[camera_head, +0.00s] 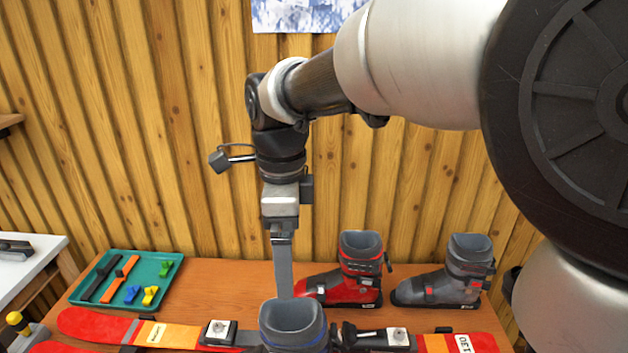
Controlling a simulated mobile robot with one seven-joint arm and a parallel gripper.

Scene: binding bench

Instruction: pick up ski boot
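Three ski boots stand on the wooden bench. A red ski boot (345,284) with a dark liner is right of centre. A grey ski boot (450,283) with red details stands to its right. The top of another ski boot (292,325), with a grey-blue liner, is at the bottom centre; its lower part is out of frame. My gripper (284,290) points down, left of the red boot's cuff and in line with the bottom boot's rim. Its tip meets that rim in the picture; whether it touches is unclear. I see one finger side-on, so its opening is hidden.
Red-orange skis with bindings (220,331) lie along the bench front. A green tray (166,268) of small tools is at left. A plank wall (200,130) stands close behind. The bench (225,280) is bare between tray and gripper.

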